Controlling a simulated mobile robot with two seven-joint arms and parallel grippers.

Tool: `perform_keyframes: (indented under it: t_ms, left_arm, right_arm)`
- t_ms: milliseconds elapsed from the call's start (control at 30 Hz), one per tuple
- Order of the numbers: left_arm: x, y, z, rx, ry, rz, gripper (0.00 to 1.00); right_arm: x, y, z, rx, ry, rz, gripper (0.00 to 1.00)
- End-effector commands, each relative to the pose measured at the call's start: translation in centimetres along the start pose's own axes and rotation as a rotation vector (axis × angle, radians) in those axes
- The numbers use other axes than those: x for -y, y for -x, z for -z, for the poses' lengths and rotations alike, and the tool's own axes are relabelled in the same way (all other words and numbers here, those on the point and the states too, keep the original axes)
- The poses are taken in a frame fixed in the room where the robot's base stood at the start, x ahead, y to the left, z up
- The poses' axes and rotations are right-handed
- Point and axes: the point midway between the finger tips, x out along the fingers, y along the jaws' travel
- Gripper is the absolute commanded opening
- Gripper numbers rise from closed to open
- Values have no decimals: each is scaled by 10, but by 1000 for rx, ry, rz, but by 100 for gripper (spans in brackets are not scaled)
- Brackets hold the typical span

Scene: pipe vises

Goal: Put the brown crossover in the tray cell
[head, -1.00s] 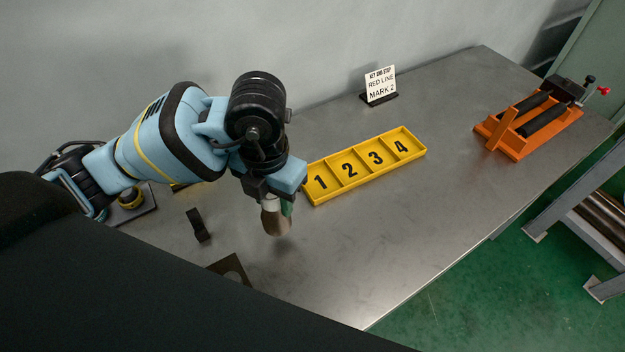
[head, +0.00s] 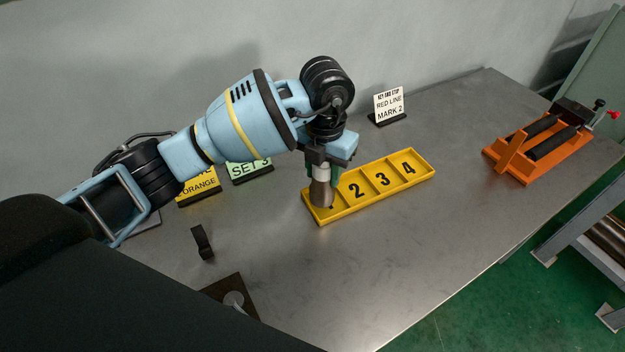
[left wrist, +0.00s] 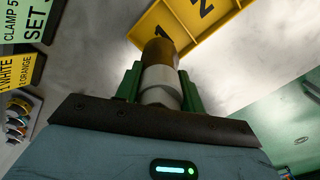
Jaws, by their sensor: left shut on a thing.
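The brown crossover (head: 321,193) is a brown piece with a pale grey upper section, held upright. My left gripper (head: 321,168) is shut on its pale section, over the cell marked 1 of the yellow tray (head: 376,203). In the left wrist view, the crossover (left wrist: 160,56) stands between the green fingers of my gripper (left wrist: 160,88), with the tray (left wrist: 226,14) beyond it. Whether its lower end touches the cell floor I cannot tell. The cells marked 2, 3 and 4 look empty. My right gripper is not in view.
An orange pipe vise (head: 540,148) stands at the right of the table. A sign (head: 389,104) stands behind the tray. Yellow and green label signs (head: 249,170) stand at the left. A black clip-like piece (head: 202,242) and a dark plate (head: 232,297) lie nearer. The table's middle right is clear.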

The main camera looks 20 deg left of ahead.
Motion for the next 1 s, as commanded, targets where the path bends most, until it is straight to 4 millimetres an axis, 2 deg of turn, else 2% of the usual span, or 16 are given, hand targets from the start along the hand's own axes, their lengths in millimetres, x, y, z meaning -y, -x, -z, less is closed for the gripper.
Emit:
perform_keyframes:
  t_ms: [100,533,800,1000]
  left_arm:
    - [1,3,-9,6,0,2,0]
    - [1,2,-19,5,1,2,0]
    - [1,-30,-18,5,0,2,0]
    - [1,-33,-18,7,-1,1,0]
  right_arm:
    - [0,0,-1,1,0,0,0]
    - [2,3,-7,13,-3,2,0]
    - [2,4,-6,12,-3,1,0]
    - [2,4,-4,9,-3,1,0]
